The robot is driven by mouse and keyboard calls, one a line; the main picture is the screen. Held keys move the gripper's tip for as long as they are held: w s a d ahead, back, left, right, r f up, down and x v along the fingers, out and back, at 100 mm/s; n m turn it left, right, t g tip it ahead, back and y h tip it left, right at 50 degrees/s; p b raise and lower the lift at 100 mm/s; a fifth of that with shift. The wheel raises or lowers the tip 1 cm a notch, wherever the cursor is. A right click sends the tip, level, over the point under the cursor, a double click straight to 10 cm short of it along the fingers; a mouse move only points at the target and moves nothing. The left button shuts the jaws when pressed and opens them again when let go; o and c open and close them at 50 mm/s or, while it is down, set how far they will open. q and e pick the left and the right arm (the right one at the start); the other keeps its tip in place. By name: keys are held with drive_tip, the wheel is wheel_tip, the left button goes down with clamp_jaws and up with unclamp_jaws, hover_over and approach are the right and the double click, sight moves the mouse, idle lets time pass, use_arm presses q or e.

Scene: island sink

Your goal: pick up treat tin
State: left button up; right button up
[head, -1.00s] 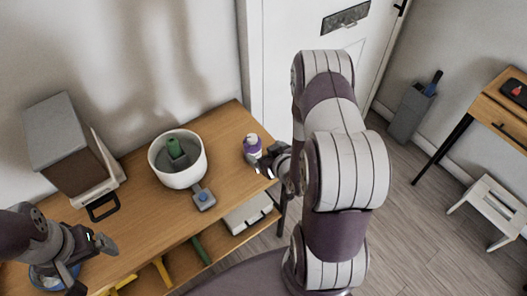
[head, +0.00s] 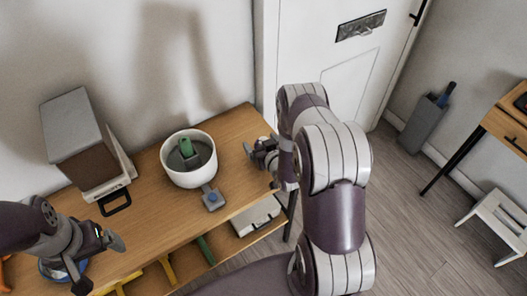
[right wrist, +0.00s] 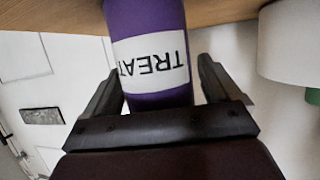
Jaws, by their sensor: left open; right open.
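The treat tin (right wrist: 148,50) is purple with a white band lettered "TREAT", upside down in the right wrist view. It stands between the two open fingers of my right gripper (right wrist: 165,88), with a gap visible on its right side; I cannot tell whether either finger touches it. In the head view my right gripper (head: 262,154) is at the right end of the wooden table, and I cannot make out the tin there. My left gripper (head: 98,262) is open at the table's lower left, over a partly hidden blue-rimmed thing.
A white pot (head: 189,172) with a green item inside stands mid-table (head: 150,205). A small grey box with a blue button (head: 212,198) is in front of it. A grey-brown machine (head: 85,150) stands at the left. A door (head: 320,75) is behind.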

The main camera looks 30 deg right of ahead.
drive_tip(key=shift+r, duration=0.1)
drive_tip(key=c, duration=1.1)
drive_tip(key=shift+r, duration=0.1)
drive_tip(key=shift+c, duration=0.2)
